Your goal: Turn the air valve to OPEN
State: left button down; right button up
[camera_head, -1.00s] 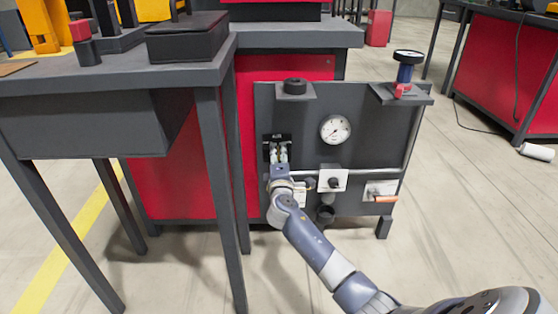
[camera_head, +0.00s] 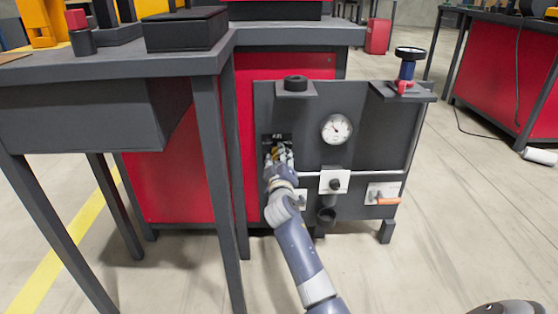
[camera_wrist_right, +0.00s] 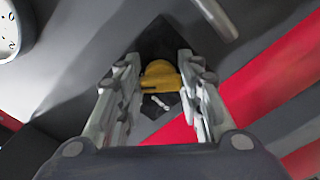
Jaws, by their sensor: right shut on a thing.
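The air valve's yellow handle (camera_wrist_right: 160,78) sits between the two fingers of my right gripper (camera_wrist_right: 158,88) in the right wrist view. The gripper is shut on it. In the head view my right gripper (camera_head: 278,156) reaches the left side of the dark upright panel (camera_head: 375,115) and covers most of the valve. A black label plate (camera_head: 272,138) shows just above the fingers; its lettering is too small to read surely. A white mark (camera_wrist_right: 161,103) shows on the dark plate by the handle. I cannot tell the valve's position from these frames. My left gripper is not in view.
A round gauge (camera_head: 336,129) is right of the valve. A grey bench (camera_head: 110,68) with legs stands close on the left.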

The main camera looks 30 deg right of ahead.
jog(key=shift+f+m, duration=0.15)
jog(key=shift+m, duration=0.35)
jog(key=o, duration=1.1)
jog(key=v, duration=1.2)
jog(key=shift+s, duration=0.1)
